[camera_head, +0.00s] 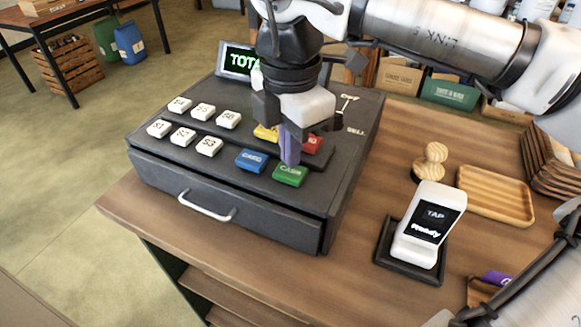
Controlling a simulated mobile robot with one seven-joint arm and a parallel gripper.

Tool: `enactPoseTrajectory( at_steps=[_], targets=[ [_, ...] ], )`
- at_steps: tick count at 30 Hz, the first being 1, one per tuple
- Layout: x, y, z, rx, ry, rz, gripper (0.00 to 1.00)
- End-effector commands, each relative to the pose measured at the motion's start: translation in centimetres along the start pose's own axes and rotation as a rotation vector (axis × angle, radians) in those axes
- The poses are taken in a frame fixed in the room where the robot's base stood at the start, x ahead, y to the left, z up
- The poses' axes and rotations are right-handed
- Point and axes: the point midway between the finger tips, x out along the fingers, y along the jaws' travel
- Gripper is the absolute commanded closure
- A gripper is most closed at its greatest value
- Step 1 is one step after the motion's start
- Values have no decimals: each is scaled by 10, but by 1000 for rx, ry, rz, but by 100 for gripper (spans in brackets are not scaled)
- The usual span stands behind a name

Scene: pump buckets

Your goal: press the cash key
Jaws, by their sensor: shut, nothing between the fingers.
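The green cash key (290,176) sits at the front right of the key rows on the dark cash register (325,195). The blue card key (251,160) is to its left. A yellow key (266,133) and a red key (313,144) are behind it, partly covered by my gripper. My gripper (289,162) points down with its fingers shut and empty. Its tips are at the back edge of the green key in the picture; I cannot tell whether they touch it. The display (238,61) shows green letters, partly hidden by my arm.
White keys (183,136) fill the register's left side. The drawer (220,206) is closed.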

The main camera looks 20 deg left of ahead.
Motion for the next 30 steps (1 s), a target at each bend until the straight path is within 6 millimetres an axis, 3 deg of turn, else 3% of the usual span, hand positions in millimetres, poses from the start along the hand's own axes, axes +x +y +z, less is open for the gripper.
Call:
enactPoseTrajectory(
  at_steps=[30],
  targets=[
    [10,0,0,0,0,0,100]
  ],
)
